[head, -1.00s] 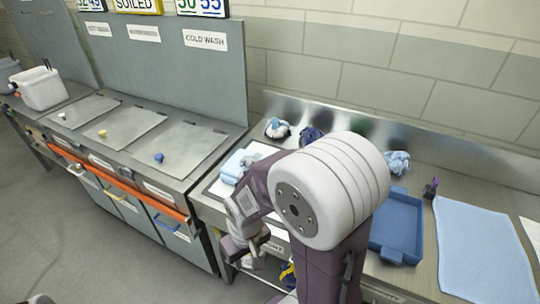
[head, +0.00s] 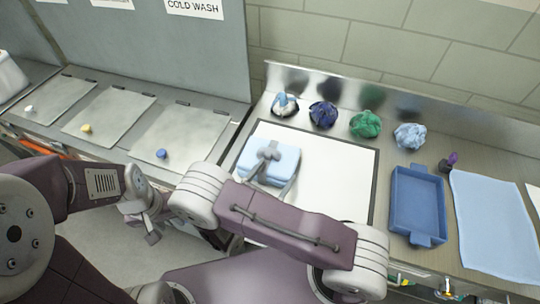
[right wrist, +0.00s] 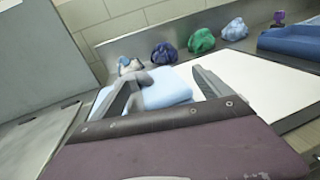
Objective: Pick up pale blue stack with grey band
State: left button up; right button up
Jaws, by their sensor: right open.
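The pale blue stack (head: 258,172) with its grey band (head: 268,152) lies on a white dark-edged board at the left end of the steel counter. My right gripper (right wrist: 168,82) is open in the right wrist view, with its fingers apart and the stack (right wrist: 168,92) showing between them. Its fingers do not visibly hold the stack. In the head view my right arm covers part of the board in front of the stack. My left gripper (head: 150,232) hangs to the left, in front of the sorting bins and away from the stack; its jaws are unclear.
Behind the board (head: 335,165) lie a white-blue bundle (head: 284,104), a navy bundle (head: 323,114), a green bundle (head: 366,124) and a light blue bundle (head: 410,136). A blue tray (head: 417,205) and pale blue cloth (head: 493,215) lie right. The board's right part is bare.

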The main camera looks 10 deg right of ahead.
aim_at(267, 155)
jog(key=a+n+t, duration=0.1)
jog(key=w+a+n+t+y, duration=0.1)
jog(key=a+n+y, duration=0.1)
jog(key=a, duration=0.1)
jog(key=shift+w+f+t, duration=0.35)
jog(key=shift+w+t, duration=0.05)
jog(key=shift+w+a+f+y, duration=0.1)
jog(key=shift+w+a+y, duration=0.05)
jog(key=shift+y, duration=0.15)
jog(key=x, duration=0.3)
jog(key=shift+w+d, duration=0.35)
jog(key=shift+d, duration=0.05)
jog(key=x, duration=0.5)
jog(key=shift+a, duration=0.1)
jog(key=c, duration=0.7)
pick_arm(q)
jog(key=shift+w, duration=0.4)
pick_arm(e)
grip_shut()
